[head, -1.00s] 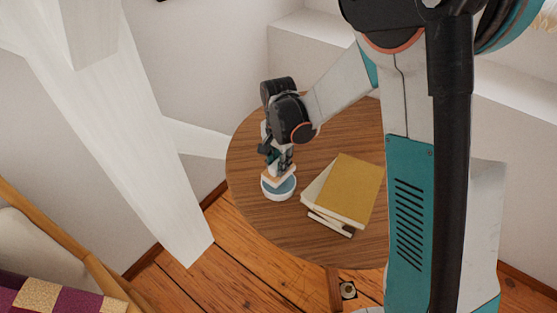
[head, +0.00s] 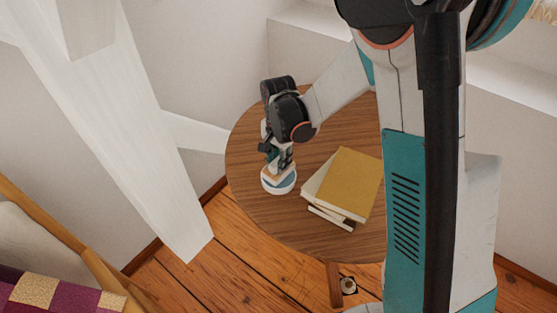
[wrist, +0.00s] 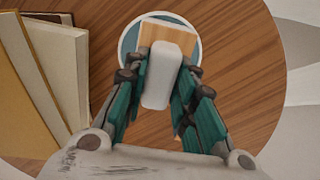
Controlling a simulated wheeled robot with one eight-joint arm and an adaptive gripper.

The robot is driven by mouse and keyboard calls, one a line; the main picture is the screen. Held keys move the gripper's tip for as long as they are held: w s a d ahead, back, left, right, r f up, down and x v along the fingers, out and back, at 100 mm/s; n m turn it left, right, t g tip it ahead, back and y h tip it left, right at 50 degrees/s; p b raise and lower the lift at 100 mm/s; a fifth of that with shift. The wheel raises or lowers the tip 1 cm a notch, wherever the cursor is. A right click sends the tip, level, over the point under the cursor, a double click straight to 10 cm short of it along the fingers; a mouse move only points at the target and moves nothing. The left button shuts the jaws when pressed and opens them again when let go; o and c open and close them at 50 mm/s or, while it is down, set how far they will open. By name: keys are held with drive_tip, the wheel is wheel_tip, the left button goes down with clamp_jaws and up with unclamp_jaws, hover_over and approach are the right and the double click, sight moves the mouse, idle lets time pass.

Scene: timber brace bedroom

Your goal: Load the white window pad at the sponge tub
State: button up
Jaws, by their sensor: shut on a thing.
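The window pad (wrist: 160,36) has a wooden board, a white layer under it and a pale rounded grip (wrist: 169,75) on top. My gripper (wrist: 167,82) is shut on that grip, one finger on each side. The pad also shows in the head view (head: 277,175), below my gripper (head: 278,158). The sponge tub (wrist: 124,48) is round, with a white rim and a blue-grey inside. It stands near the left edge of the table in the head view (head: 279,191). The pad is over the tub, covering much of its opening; I cannot tell whether it touches the sponge.
The round wooden table (head: 262,215) holds stacked books (head: 348,185) right of the tub, on the left in the wrist view (wrist: 55,65). A white timber brace (head: 120,130) slants past the table's left side. Bare tabletop lies behind the books.

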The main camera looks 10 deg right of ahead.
drive_tip(key=shift+f+b, duration=0.5)
drive_tip(key=shift+f, duration=0.05)
idle(1.6)
drive_tip(key=shift+r+p, duration=2.25)
drive_tip(key=shift+r, duration=1.3)
